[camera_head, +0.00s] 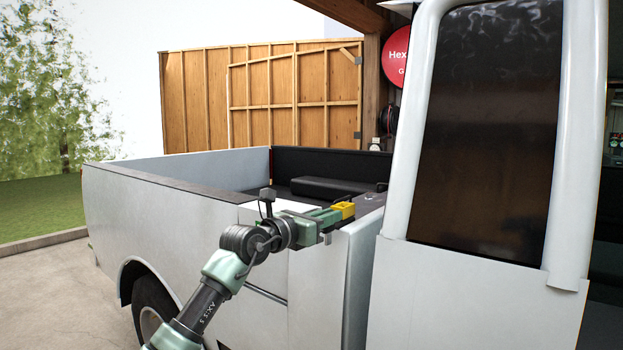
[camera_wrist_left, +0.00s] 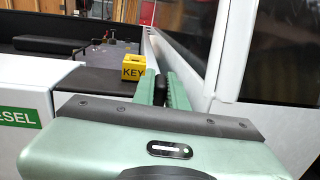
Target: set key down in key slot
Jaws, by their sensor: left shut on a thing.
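A yellow block marked KEY, the key slot (camera_wrist_left: 134,68), sits on the dark ledge of the truck bed, just left of my fingertips in the wrist view. In the head view the yellow block (camera_head: 343,209) shows just past the fingertips. My left gripper (camera_head: 326,219) is shut over the bed's side wall. In the wrist view its green fingers (camera_wrist_left: 162,86) have a small dark piece between them, the key (camera_wrist_left: 161,87), mostly hidden by the fingers. My right gripper is not in view.
The white truck's cab (camera_head: 480,270) stands close on the right of my left arm. The bed's side wall (camera_head: 190,215) runs below and to the left. A long black box (camera_head: 331,188) lies in the bed. The space above the bed is clear.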

